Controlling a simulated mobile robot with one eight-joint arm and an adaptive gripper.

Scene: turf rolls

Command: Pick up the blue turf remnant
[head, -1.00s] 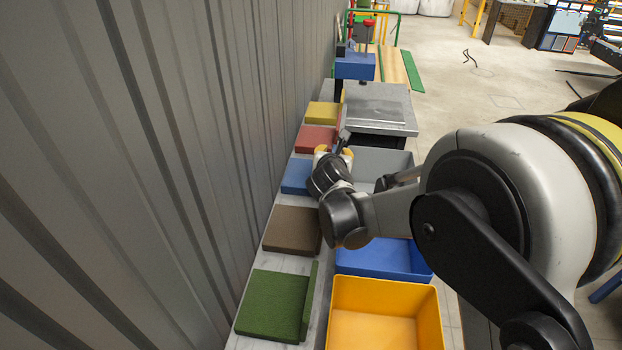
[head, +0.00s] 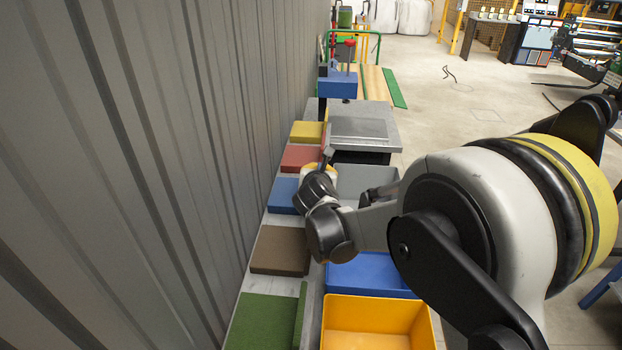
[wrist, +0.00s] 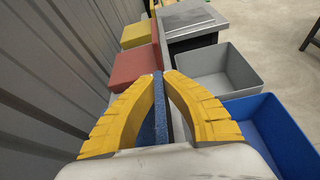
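The blue turf remnant (wrist: 160,118) is a thin upright strip between my gripper's two yellow fingers in the wrist view. My gripper (wrist: 160,76) has its fingertips close in on both faces of the strip and looks shut on it. Grey surface shows between the strip and the right finger nearer the palm. In the head view my gripper (head: 319,172) is at the right side of the blue turf slab (head: 283,194), and my wrist hides the remnant. I cannot tell whether the strip is clear of the shelf.
Red (head: 300,157), yellow (head: 306,131), brown (head: 280,250) and green (head: 262,320) slabs line the shelf by the corrugated wall (head: 130,150). Grey (head: 362,180), blue (head: 368,276) and yellow (head: 377,338) bins stand to the right. A grey-topped stand (head: 362,125) is beyond.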

